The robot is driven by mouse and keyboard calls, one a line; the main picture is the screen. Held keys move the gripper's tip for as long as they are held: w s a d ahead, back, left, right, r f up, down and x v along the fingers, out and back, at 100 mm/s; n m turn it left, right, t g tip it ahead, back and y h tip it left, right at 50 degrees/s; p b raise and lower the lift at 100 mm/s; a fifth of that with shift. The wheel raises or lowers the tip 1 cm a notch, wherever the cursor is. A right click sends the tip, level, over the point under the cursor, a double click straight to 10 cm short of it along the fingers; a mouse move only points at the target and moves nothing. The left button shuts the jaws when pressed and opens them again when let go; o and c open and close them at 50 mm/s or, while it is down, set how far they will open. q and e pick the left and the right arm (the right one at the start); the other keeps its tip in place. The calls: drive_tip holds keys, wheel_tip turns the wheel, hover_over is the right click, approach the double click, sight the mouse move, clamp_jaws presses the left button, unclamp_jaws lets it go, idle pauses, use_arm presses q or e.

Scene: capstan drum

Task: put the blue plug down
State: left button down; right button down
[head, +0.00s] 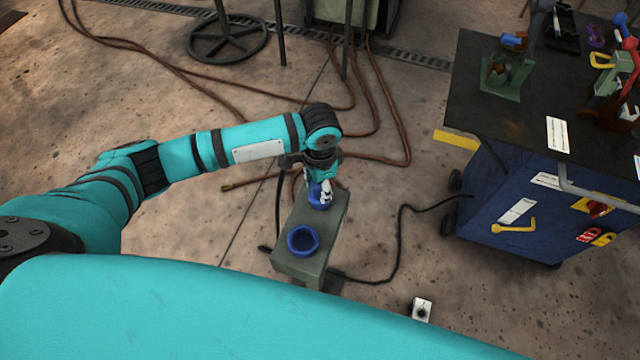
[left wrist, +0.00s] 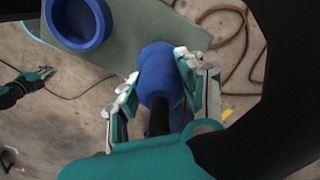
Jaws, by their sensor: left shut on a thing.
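The blue plug (head: 317,200) is in my left gripper (head: 322,194), over the far end of a grey-green stand (head: 322,232). In the left wrist view the gripper's fingers close on both sides of the plug (left wrist: 160,78). I cannot tell whether the plug touches the stand top. A blue ring-shaped socket (head: 302,240) is on the near end of the stand, beside the plug and apart from it. A dark and teal gripper, apparently my right one (left wrist: 40,78), shows small at the left wrist view's left edge; its jaws are unclear.
A blue cart (head: 520,205) with a dark top (head: 500,115) stands on the right. Red-brown hoses (head: 385,105) lie on the floor behind the stand. A black cable (head: 400,235) runs between stand and cart.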

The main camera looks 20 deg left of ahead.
use_arm(q)
drive_tip(key=c, duration=0.8)
unclamp_jaws()
drive_tip(key=shift+f, duration=0.1)
wheel_tip(320, 180, up, 12)
drive_tip(key=shift+r+b, duration=0.15)
drive_tip(key=shift+b, duration=0.35)
